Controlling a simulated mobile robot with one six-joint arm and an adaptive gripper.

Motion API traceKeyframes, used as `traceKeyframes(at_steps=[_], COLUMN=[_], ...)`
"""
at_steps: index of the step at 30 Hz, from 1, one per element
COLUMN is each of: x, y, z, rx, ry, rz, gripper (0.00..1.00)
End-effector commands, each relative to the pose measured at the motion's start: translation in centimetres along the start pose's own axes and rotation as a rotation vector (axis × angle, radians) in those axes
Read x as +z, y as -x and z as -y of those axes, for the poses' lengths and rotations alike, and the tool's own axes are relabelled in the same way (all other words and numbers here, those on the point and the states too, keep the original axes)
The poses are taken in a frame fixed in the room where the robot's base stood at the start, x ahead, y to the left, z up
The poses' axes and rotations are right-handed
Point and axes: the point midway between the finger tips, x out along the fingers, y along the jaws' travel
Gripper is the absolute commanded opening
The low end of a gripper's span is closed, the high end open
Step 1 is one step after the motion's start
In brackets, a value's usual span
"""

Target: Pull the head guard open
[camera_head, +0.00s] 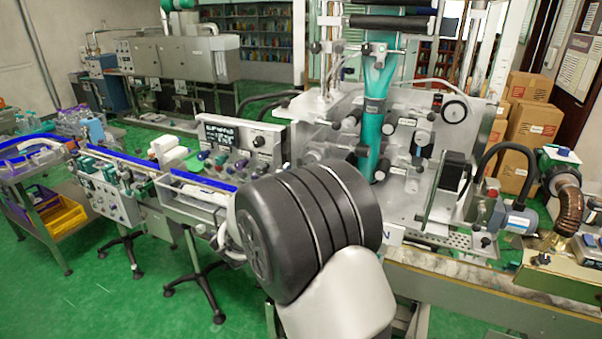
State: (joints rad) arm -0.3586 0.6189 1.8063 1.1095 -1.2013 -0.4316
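The sleeve applicator's metal back plate (425,115) stands at the centre right, with rollers and a teal sleeve film (376,75) running down its front. A tilted grey panel (441,206) with a black block at its top stands at the right of the film. I cannot tell for sure whether this panel is the head guard or how far open it is. My own arm, a large black joint and a pale link, fills the lower middle and hides the front left of the applicator. My gripper does not show.
A control box (240,145) with knobs stands left of the applicator. A conveyor (200,190) runs to the left. A grey motor (515,217) with a black hose and a brown ribbed pipe (568,208) stand at right. Cardboard boxes (515,145) stand behind.

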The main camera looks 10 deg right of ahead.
Motion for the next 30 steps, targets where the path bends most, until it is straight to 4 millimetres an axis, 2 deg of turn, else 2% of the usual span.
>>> traceKeyframes(at_steps=[3, 10, 20, 30], x=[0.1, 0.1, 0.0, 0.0], y=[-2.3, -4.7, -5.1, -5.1], z=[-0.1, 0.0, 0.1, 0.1], rx=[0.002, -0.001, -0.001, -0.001], ry=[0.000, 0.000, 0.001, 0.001], rz=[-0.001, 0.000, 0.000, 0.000], gripper=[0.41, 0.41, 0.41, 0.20])
